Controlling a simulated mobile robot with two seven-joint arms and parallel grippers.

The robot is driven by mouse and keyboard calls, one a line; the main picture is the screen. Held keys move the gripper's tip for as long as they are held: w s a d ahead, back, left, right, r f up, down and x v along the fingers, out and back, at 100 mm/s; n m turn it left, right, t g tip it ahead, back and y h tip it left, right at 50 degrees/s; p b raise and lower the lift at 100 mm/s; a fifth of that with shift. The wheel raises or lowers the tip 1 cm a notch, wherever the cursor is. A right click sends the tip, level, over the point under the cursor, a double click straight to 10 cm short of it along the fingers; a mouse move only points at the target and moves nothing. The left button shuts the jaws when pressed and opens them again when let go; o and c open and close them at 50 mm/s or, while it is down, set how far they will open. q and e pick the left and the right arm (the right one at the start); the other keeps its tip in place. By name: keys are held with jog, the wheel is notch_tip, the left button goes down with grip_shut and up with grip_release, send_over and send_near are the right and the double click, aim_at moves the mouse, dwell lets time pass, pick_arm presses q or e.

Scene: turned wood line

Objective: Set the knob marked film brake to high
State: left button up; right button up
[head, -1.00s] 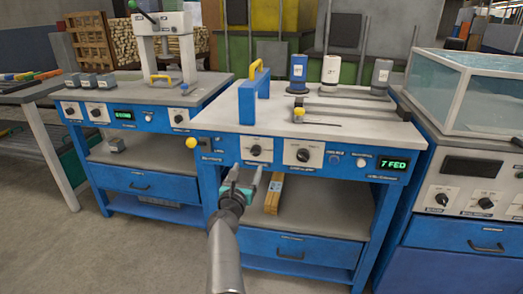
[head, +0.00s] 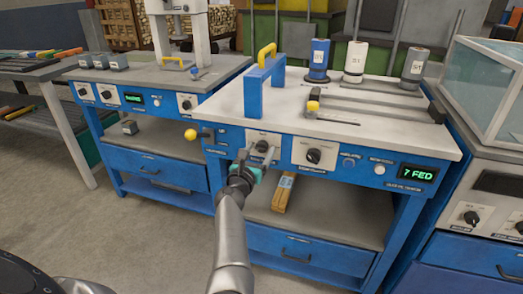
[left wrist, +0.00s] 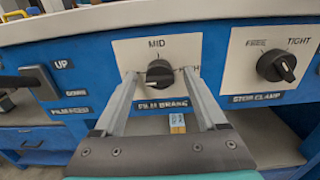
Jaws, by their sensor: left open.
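The film brake knob (left wrist: 159,72) is a black dial on a white plate, with its label below and MID above. HIGH, to its right, is partly covered by my right finger; the left side of the plate is partly covered by the other finger. A pale mark shows at the knob's lower left. My left gripper (left wrist: 158,77) is open, one finger on each side of the knob; I cannot tell whether they touch it. In the head view the gripper (head: 257,160) is just below and in front of the knob (head: 262,146). My right gripper is not in view.
The stop clamp knob (left wrist: 276,65) is close on the right, pointing lower right. A yellow-knobbed lever (head: 191,134) sticks out on the left by the UP label. A blue frame with a yellow handle (head: 265,82) stands on the bench top (head: 390,140). Wooden pieces lie on the shelf below.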

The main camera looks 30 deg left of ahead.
pick_arm(q)
jog(key=shift+c, duration=1.3)
grip_shut()
